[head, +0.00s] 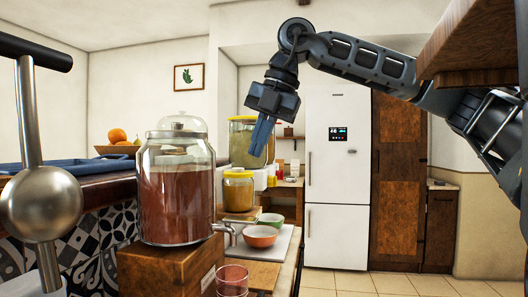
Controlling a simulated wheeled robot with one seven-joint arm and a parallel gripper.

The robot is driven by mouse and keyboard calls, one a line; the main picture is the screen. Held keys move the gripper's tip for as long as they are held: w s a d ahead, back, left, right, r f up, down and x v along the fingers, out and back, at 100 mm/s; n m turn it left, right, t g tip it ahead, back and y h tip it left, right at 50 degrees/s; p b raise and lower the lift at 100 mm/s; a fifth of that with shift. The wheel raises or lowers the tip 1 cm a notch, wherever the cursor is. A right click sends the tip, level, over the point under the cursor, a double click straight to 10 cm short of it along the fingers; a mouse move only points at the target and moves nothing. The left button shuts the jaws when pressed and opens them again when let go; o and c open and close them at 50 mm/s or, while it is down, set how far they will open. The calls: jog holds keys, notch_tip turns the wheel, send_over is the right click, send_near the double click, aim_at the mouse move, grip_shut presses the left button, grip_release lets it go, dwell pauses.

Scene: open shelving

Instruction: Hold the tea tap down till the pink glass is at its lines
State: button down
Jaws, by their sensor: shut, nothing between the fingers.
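A lidded glass dispenser (177,200) of reddish-brown tea stands on a wooden block (172,272) left of centre. Its metal tap (225,232) sticks out to the right near the base. The pink glass (232,279) stands below the tap, cut off by the bottom edge of the head view. I cannot make out its lines or its level. My gripper (257,155) is shut and empty, pointing down, well above the tap and to its right. It is apart from the tap and the glass.
A yellow-filled jar (238,191) and a larger jar (244,150) stand behind the dispenser. A green bowl (271,219) and an orange bowl (260,236) sit right of the tap. A metal ball on a rod (41,203) fills the left foreground. A wooden shelf (470,40) overhangs my arm.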

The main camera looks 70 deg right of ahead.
jog(key=shift+r, duration=0.75)
dwell(0.8)
